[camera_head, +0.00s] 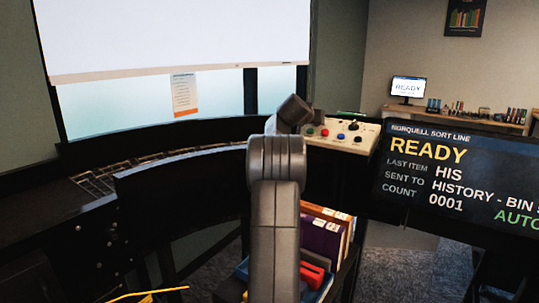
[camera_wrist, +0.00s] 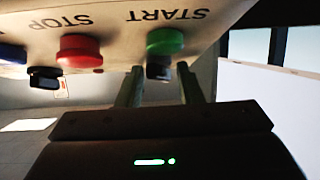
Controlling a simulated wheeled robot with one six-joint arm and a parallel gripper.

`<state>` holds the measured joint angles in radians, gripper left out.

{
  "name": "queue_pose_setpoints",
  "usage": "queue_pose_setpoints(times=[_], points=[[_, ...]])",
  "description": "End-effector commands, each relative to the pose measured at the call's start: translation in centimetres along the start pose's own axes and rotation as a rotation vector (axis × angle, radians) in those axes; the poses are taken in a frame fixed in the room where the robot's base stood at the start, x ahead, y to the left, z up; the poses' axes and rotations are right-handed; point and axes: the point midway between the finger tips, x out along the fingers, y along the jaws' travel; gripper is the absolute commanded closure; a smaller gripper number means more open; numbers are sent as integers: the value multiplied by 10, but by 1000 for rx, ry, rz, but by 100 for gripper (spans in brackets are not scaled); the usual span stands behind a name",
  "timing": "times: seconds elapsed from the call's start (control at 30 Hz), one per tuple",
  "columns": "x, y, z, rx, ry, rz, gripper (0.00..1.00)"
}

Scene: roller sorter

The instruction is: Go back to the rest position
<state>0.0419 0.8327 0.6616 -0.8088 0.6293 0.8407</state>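My arm reaches forward from the bottom middle in the head view, and its far end is beside the control panel (camera_head: 352,143). My gripper is hidden behind the arm there. In the wrist view my gripper (camera_wrist: 159,70) has its two fingers apart, with nothing seen held between them. The panel appears upside down above the fingers. The green START button (camera_wrist: 165,42) is just beyond the fingertips, and I cannot tell whether they touch it. The red STOP button (camera_wrist: 80,50) is to its left.
A dark screen (camera_head: 455,180) at the right reads READY, last item HIS, count 0001. A bin of upright books (camera_head: 322,238) stands beside my arm. A curved roller track (camera_head: 160,160) runs behind it. A red-and-blue item (camera_head: 312,275) lies low by the arm.

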Motion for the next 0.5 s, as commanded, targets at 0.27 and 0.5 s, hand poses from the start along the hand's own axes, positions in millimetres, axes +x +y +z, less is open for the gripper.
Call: queue_pose_setpoints(times=[0.27, 0.5], points=[[0, -4, -2, 132, 0, 158, 67], [0, -5, -4, 222, -1, 267, 67]])
